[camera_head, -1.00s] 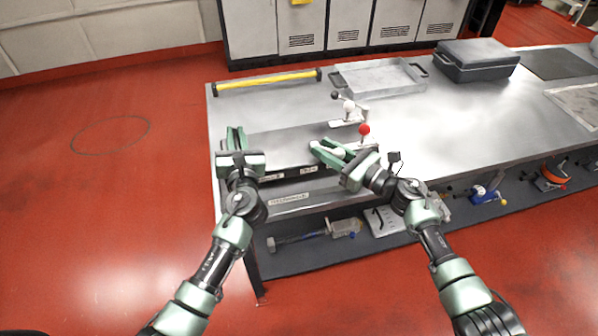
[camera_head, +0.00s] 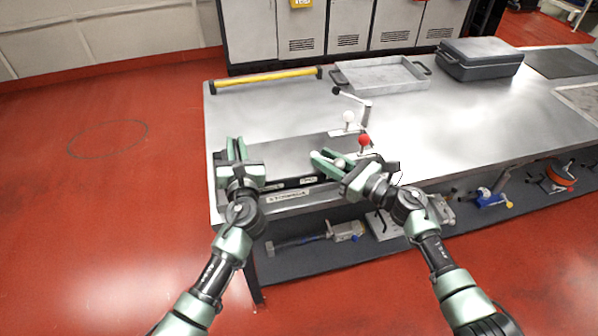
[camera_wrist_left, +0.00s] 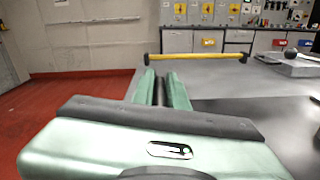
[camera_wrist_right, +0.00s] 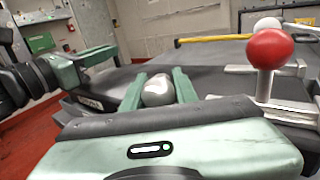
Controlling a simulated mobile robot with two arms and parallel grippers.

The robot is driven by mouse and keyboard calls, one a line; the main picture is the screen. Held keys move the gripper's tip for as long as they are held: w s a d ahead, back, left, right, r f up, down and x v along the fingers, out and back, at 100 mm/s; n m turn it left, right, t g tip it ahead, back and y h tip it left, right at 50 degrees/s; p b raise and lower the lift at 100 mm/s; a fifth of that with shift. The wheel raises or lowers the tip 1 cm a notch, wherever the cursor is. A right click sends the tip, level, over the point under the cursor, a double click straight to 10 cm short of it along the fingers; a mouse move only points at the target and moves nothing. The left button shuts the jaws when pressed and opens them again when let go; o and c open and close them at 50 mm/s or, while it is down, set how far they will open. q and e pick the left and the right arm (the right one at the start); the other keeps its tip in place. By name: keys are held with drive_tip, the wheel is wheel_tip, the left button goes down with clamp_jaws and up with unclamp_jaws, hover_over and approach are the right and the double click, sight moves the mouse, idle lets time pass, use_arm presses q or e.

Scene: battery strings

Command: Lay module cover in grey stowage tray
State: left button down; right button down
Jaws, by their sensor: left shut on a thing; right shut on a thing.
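The module cover (camera_head: 285,152) seems to be the flat dark grey slab between my grippers, near the bench's left front corner. My left gripper (camera_head: 236,143) is shut at its left end; what lies between those fingers is mostly hidden. My right gripper (camera_head: 318,156) is shut on a rounded silvery knob (camera_wrist_right: 157,90) near the right end. I cannot tell whether the cover is raised off what lies below it. The grey stowage tray (camera_head: 385,88) lies at the back of the bench, empty, with dark handles at its ends.
A red ball knob (camera_head: 364,140) and a white ball knob (camera_head: 348,117) stand close beside my right gripper. A yellow bar (camera_head: 265,78) lies along the back left edge. A dark lidded case (camera_head: 480,60) stands right of the tray. The middle of the bench (camera_head: 460,120) is clear.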

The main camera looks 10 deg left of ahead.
use_arm(q)
drive_tip(key=shift+d+f+b, duration=0.15)
drive_tip(key=shift+f+b, duration=0.35)
drive_tip(key=shift+f, duration=0.15)
use_arm(e)
drive_tip(key=shift+f, duration=0.45)
use_arm(q)
drive_tip(key=c, duration=1.4)
unclamp_jaws()
drive_tip(key=shift+r, duration=0.1)
use_arm(e)
drive_tip(key=c, duration=1.1)
unclamp_jaws()
use_arm(q)
drive_tip(key=shift+r, duration=0.1)
